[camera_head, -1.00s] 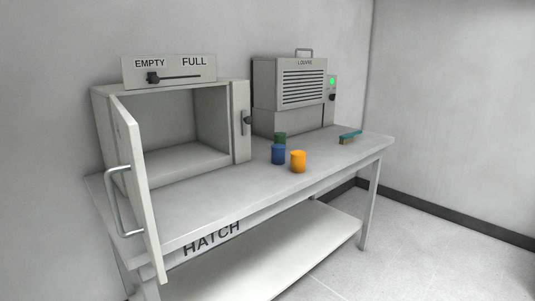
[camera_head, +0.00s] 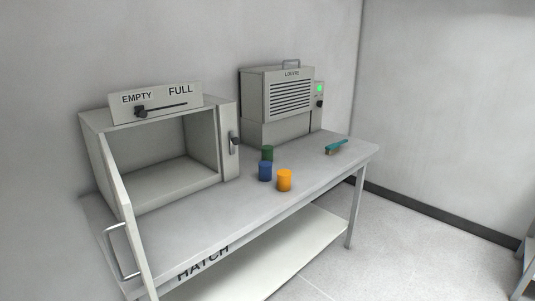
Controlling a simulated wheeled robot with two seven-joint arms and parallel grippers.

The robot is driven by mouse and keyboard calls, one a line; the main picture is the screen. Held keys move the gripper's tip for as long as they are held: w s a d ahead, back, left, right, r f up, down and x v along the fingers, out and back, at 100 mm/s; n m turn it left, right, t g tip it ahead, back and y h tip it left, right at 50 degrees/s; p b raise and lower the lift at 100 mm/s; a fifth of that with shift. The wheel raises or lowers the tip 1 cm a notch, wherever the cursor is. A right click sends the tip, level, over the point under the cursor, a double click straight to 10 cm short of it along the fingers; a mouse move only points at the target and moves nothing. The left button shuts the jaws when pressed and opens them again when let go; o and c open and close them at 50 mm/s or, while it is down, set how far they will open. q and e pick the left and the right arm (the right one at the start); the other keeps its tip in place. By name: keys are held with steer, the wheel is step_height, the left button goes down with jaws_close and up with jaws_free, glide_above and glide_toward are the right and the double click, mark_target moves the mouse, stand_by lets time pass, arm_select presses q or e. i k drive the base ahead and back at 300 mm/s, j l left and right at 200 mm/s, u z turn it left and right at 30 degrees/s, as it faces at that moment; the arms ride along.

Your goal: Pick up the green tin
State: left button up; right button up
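The green tin (camera_head: 267,152) stands upright on the table (camera_head: 205,224), in front of the louvre unit. The blue tin (camera_head: 265,172) stands just in front of it and hides its lower part. The orange tin (camera_head: 284,180) stands in front and to the right of the blue one. Neither of my grippers shows in the head view.
An open box with its door (camera_head: 122,215) swung toward the front stands on the table's left. The louvre unit (camera_head: 290,98) stands at the back. A teal brush (camera_head: 336,146) lies at the right. The tabletop's front strip is clear.

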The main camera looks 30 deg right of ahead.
mark_target(266, 149)
steer(key=i+l+u, duration=0.1)
steer(key=l, duration=0.7)
steer(key=i+l, duration=0.15)
steer(key=l, duration=0.65)
steer(key=i+l+u, duration=0.15)
steer(key=l, duration=0.65)
steer(key=k, duration=0.05)
